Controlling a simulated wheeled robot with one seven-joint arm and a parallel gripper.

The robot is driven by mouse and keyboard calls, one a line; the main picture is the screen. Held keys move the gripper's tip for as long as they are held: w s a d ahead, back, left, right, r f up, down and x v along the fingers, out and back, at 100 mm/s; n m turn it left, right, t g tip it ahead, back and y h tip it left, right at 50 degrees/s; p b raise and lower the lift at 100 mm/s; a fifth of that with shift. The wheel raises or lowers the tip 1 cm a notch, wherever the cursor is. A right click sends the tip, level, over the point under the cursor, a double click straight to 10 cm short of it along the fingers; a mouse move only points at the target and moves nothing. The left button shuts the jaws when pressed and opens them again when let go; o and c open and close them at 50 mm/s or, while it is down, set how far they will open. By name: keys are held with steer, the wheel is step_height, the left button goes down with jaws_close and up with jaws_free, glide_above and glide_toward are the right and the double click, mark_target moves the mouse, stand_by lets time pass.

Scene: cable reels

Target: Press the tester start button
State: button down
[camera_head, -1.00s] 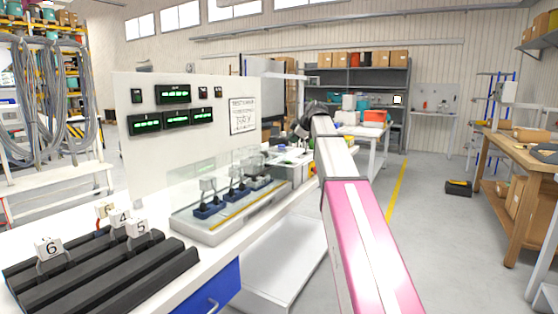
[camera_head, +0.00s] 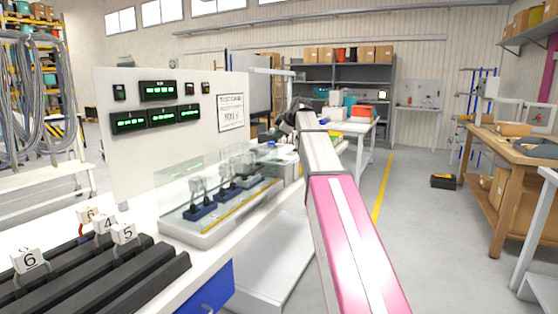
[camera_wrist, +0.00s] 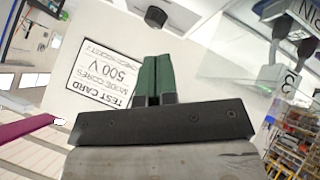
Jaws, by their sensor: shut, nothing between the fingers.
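The tester is a white panel (camera_head: 120,155) with green-lit displays (camera_head: 162,117) and a test card (camera_head: 231,112). In front of it a clear-covered bay (camera_head: 222,205) holds several grey connectors on blue bases. My gripper (camera_wrist: 157,60) shows in the wrist view with its two green fingers together and nothing between them. The test card, marked 500 V, lies behind the fingers, upside down in that view (camera_wrist: 104,75). In the head view my arm reaches toward the tester's far right end, and its wrist hides part of that area. I cannot pick out the start button in either current view.
A dark ribbed rack (camera_head: 105,270) with numbered white tags stands at the near left on the bench. A wooden workbench (camera_head: 510,150) is at the right. The floor by the yellow line (camera_head: 382,190) is clear, with a black-and-yellow box (camera_head: 443,181) beyond it.

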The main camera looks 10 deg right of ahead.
steer(key=shift+f, duration=3.65)
steer(key=shift+f, duration=0.1)
steer(key=shift+f, duration=0.3)
steer(key=shift+f, duration=0.45)
steer(key=shift+r, duration=0.85)
steer(key=shift+r, duration=0.1)
steer(key=shift+r, duration=2.45)
